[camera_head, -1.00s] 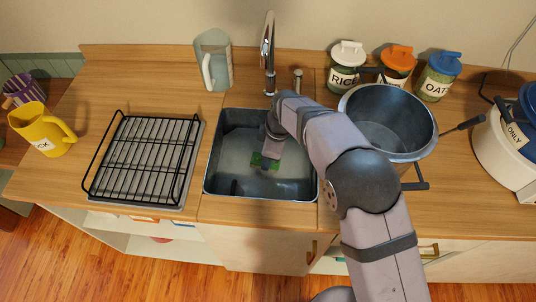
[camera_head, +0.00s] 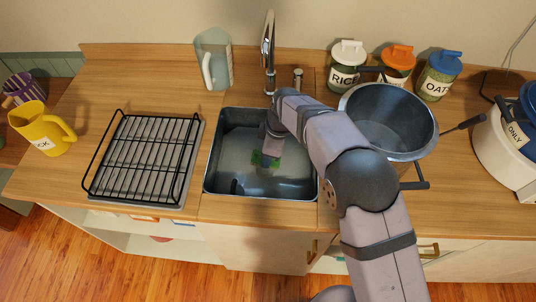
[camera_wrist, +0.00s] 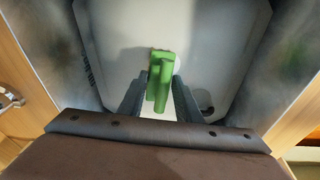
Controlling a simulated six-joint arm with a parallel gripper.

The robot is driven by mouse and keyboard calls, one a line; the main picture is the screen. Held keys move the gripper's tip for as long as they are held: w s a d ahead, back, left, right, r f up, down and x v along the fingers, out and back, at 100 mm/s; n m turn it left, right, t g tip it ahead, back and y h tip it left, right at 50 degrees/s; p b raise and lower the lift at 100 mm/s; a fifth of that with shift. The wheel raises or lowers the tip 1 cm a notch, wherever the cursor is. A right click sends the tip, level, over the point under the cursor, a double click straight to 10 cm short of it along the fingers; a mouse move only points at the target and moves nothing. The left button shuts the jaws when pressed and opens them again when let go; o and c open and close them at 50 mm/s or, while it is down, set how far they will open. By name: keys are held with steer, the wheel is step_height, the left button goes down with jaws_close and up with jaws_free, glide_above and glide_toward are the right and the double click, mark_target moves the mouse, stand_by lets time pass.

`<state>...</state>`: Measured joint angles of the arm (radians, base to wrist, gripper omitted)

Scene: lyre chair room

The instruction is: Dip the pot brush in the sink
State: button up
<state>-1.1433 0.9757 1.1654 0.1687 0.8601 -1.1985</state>
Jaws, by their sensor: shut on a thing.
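The sink (camera_head: 226,168) is a dark metal basin set in the wooden counter, in the middle of the head view. My gripper (camera_head: 268,162) reaches down inside it. In the wrist view my gripper (camera_wrist: 160,95) is shut on the green pot brush (camera_wrist: 160,75), with one finger on each side. In the head view only a small green part of the brush (camera_head: 257,158) shows, low in the basin. The brush's lower end is hidden, and I cannot tell whether it touches the sink floor.
A black wire rack (camera_head: 145,160) stands left of the sink. A large metal pot (camera_head: 410,157) stands close on the right, beside my arm. The faucet (camera_head: 268,50) rises behind the sink, with a pitcher (camera_head: 214,62) at its left. Sink walls surround my gripper.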

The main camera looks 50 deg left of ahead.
steer(key=shift+s+d, duration=0.2)
steer(key=shift+s+d, duration=0.25)
steer(key=shift+r, duration=0.1)
step_height(320, 180, up, 15)
steer(key=p, duration=0.9)
steer(key=shift+p, duration=0.3)
stand_by(0.5)
